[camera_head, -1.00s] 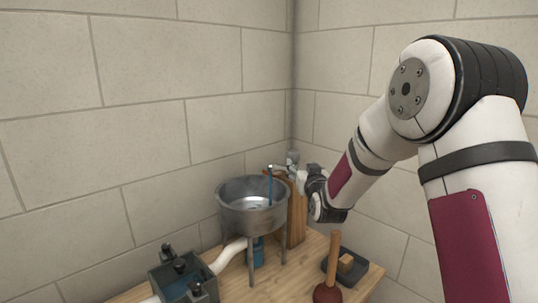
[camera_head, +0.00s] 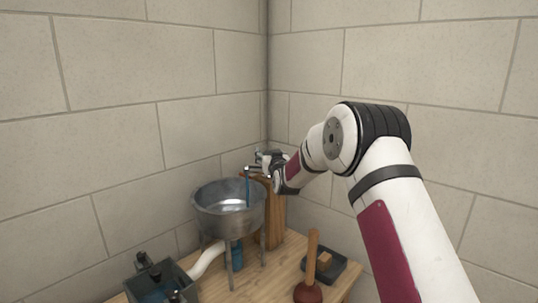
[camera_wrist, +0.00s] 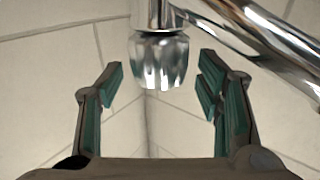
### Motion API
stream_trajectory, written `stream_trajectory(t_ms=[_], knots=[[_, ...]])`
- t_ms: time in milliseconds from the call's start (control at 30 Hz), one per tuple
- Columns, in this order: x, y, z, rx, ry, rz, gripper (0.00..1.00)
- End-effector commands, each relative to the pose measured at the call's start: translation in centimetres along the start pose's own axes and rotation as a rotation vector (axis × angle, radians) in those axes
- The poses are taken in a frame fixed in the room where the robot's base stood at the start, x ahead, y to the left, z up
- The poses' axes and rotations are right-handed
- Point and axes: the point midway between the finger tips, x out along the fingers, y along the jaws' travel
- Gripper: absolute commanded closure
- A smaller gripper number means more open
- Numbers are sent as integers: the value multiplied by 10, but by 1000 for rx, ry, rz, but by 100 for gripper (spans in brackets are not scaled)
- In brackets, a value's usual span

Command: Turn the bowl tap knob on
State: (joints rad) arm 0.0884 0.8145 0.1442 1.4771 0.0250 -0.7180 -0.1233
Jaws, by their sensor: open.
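The bowl tap knob (camera_wrist: 158,60) is a faceted chrome knob in the wrist view, at the top centre. The chrome tap spout (camera_wrist: 265,45) runs off to its right. My gripper (camera_wrist: 162,85) is open, with one finger on each side of the knob and a gap to both. In the head view my gripper (camera_head: 268,160) is at the tap, above the wooden post, and hides most of the knob. A blue stream of water (camera_head: 248,188) shows below the spout, over the metal bowl (camera_head: 215,212).
A plunger (camera_head: 309,275) and a dark tray (camera_head: 335,268) with a tan block stand on the wooden table (camera_head: 275,280) at the right. A dark open box (camera_head: 190,274) with black knobs is at the front left. Block walls meet close behind the tap.

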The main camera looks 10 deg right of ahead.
Motion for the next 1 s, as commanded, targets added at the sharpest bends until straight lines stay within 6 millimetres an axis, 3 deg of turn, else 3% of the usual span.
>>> stream_trajectory(t_ms=[433, 600, 667, 1000], knots=[[8, 0, 0, 0, 0, 0, 40], [8, 0, 0, 0, 0, 0, 79], [8, 0, 0, 0, 0, 0, 89], [10, 3, 1, 0, 3, -52, 89]])
